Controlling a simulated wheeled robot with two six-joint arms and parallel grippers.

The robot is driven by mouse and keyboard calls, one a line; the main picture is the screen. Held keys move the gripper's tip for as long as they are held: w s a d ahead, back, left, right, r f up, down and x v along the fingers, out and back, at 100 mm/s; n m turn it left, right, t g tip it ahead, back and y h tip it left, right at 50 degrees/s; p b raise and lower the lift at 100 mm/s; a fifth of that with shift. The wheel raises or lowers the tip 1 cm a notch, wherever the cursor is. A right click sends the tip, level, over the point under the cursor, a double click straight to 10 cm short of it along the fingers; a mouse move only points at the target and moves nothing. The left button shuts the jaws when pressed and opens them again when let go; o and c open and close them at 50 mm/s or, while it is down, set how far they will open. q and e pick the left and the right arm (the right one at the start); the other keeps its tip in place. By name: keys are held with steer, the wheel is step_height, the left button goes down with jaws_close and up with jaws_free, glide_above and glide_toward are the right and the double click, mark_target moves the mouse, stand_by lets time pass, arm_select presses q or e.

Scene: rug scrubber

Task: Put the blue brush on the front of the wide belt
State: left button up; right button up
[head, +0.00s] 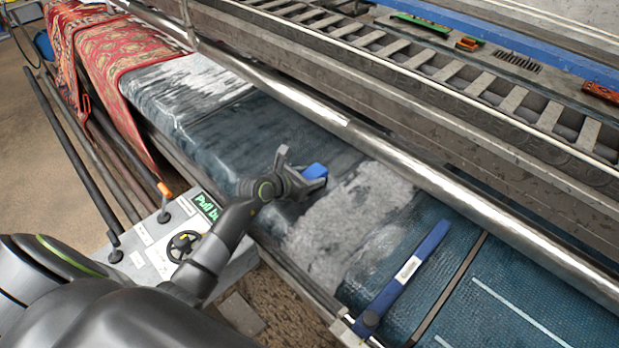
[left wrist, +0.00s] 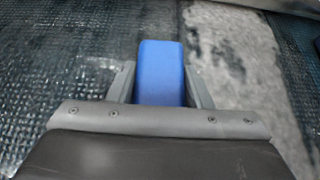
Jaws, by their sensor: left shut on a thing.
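The blue brush (head: 315,171) is held between the fingers of my left gripper (head: 303,172), over the wide belt. In the left wrist view the blue brush (left wrist: 160,72) sits between the two fingers of my left gripper (left wrist: 161,85). The wide belt (head: 205,125) is dark blue-green and wet, with whitish foamy patches. I cannot tell whether the brush touches the belt; its underside is hidden. My right gripper is not in view.
A steel roller bar (head: 330,122) runs along the belt's far side. A blue bar (head: 405,275) with a white label crosses the belt at right. A control box (head: 165,240) with levers stands at the near edge. Red patterned rugs (head: 125,55) lie at the far left.

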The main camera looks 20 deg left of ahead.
arm_select(q)
steer(key=shift+f, duration=0.5)
steer(key=o, duration=1)
steer(key=shift+f, duration=0.15)
steer(key=shift+o, duration=0.2)
steer(key=shift+r, duration=0.25)
steer(key=b+v, duration=0.1)
steer(key=v, duration=1.1)
steer(key=shift+f, duration=0.15)
